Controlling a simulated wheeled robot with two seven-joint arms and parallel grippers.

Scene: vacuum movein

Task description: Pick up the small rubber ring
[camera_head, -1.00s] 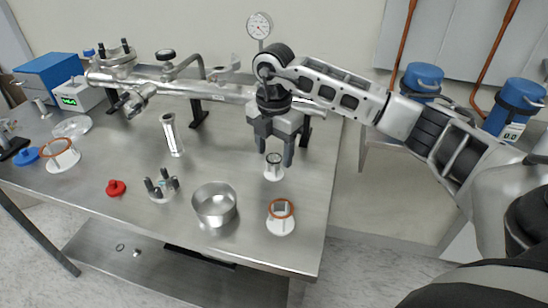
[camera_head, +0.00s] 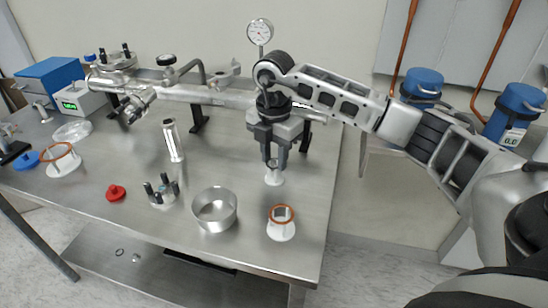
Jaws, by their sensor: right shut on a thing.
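My right gripper (camera_head: 275,163) points down over a small white stand (camera_head: 274,179) near the table's right side. Its fingers have come together around the stand's top and are shut on the small dark rubber ring there. The ring is mostly hidden between the fingertips. It appears still at the stand's top, with no clear lift visible. A larger orange ring (camera_head: 282,209) sits on a white stand nearer the front edge. Another orange ring (camera_head: 57,151) is on a white stand at the left. My left gripper is not in view.
A metal bowl (camera_head: 214,212) stands left of the front white stand. A pronged holder (camera_head: 162,191), a red knob (camera_head: 116,192) and an upright metal tube (camera_head: 173,142) are farther left. A long metal pipe assembly (camera_head: 225,98) with a dial gauge (camera_head: 260,32) runs behind the gripper.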

